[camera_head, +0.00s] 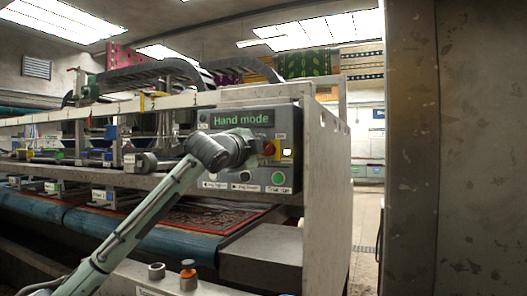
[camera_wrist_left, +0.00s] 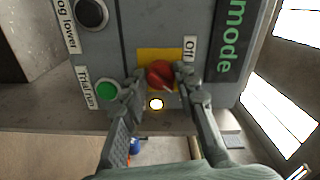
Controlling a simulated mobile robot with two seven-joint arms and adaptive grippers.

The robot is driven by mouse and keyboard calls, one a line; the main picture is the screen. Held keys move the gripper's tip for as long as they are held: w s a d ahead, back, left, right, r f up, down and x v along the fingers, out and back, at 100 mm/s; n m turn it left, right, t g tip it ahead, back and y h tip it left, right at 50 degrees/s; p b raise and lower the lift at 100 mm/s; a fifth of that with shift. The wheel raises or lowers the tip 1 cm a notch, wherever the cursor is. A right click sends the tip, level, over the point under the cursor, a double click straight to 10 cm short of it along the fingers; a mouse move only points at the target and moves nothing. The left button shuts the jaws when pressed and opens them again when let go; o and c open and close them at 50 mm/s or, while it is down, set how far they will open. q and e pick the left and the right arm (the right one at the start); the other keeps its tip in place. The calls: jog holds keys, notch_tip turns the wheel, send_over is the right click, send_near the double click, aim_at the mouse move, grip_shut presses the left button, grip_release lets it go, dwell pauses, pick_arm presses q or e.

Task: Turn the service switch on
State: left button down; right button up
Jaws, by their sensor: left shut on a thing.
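The service switch is a red rotary knob (camera_head: 269,148) on a yellow plate on the dark control panel (camera_head: 227,181). It also shows in the left wrist view as a red knob (camera_wrist_left: 160,73) with an "Off" label beside the plate. My left gripper (camera_head: 262,148) reaches the panel from the left. In the left wrist view its two fingers (camera_wrist_left: 160,76) stand on either side of the knob, shut on it. A pale mark shows at the knob's lower edge. My right gripper is not in view.
A lit lamp (camera_wrist_left: 156,104) is just beside the knob. A green button (camera_head: 278,178) and a black button (camera_head: 246,176) sit below. A "Hand mode" display (camera_head: 241,119) is above. The rug machine (camera_head: 160,190) extends left; a concrete pillar (camera_head: 455,150) stands right.

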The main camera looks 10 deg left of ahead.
pick_arm(q)
jog(key=shift+f+m, duration=0.1)
jog(key=shift+m, duration=0.2)
jog(key=c, duration=1.2)
grip_release()
jog(key=shift+o, duration=0.2)
jog(key=s+a, duration=0.2)
jog(key=s, duration=0.9)
jog(key=shift+s+a, duration=0.15)
jog(key=shift+s, duration=0.25)
